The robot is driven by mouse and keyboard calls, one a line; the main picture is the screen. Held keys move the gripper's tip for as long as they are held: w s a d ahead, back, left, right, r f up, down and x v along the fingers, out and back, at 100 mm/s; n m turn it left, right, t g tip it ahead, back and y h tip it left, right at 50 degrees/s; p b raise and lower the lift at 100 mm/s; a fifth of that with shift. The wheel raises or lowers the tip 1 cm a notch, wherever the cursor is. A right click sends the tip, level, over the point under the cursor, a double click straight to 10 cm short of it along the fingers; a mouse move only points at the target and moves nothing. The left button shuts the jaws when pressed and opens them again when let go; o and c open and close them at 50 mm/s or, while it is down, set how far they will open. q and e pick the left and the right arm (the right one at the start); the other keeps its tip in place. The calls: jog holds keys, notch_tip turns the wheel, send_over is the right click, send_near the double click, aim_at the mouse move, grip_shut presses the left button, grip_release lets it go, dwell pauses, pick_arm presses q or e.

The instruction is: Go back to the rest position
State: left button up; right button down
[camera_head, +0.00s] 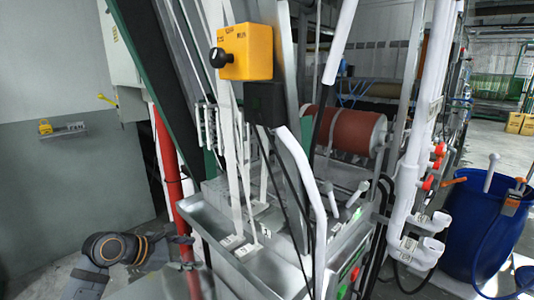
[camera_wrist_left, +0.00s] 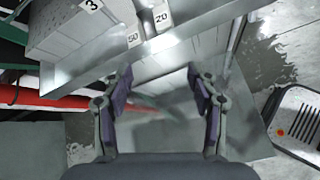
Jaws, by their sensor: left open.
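My left gripper (camera_head: 182,240) is low at the left in the head view, beside the red pipe (camera_head: 170,165) and the steel trough (camera_head: 222,243). It looks small and partly blurred into the background there. In the left wrist view the left gripper (camera_wrist_left: 158,88) has its two fingers well apart, with nothing between them. The fingers appear apart from that edge. My right gripper shows in neither view.
A yellow box (camera_head: 246,52) with a black knob hangs above the trough. White webbing straps run down into the machine. A red roller (camera_head: 345,130) and white pipes stand behind. A blue barrel (camera_head: 490,230) is at the right.

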pick_arm(q)
jog(key=s+d+f+m+g+y, duration=0.1)
jog(key=s+f+m+g+y, duration=0.15)
jog(key=s+f+m, duration=0.95)
jog(key=s+a+f+m+g+y, duration=0.1)
jog(key=s+a+f+m+y, duration=0.15)
jog(key=s+m, duration=0.45)
jog(key=s+a+f+m+y, duration=0.2)
jog(key=s+f+m+y, duration=0.15)
jog(key=s, duration=0.55)
notch_tip(320, 180, down, 25)
jog(key=s+a+g, duration=0.1)
jog(key=a+g, duration=0.1)
jog(key=s+a+f, duration=0.1)
jog(key=s+f, duration=1.7)
jog(key=s, duration=0.2)
jog(key=shift+a+f+g+h, duration=0.15)
jog(key=shift+a+g+h, duration=0.1)
jog(key=shift+g+h, duration=0.15)
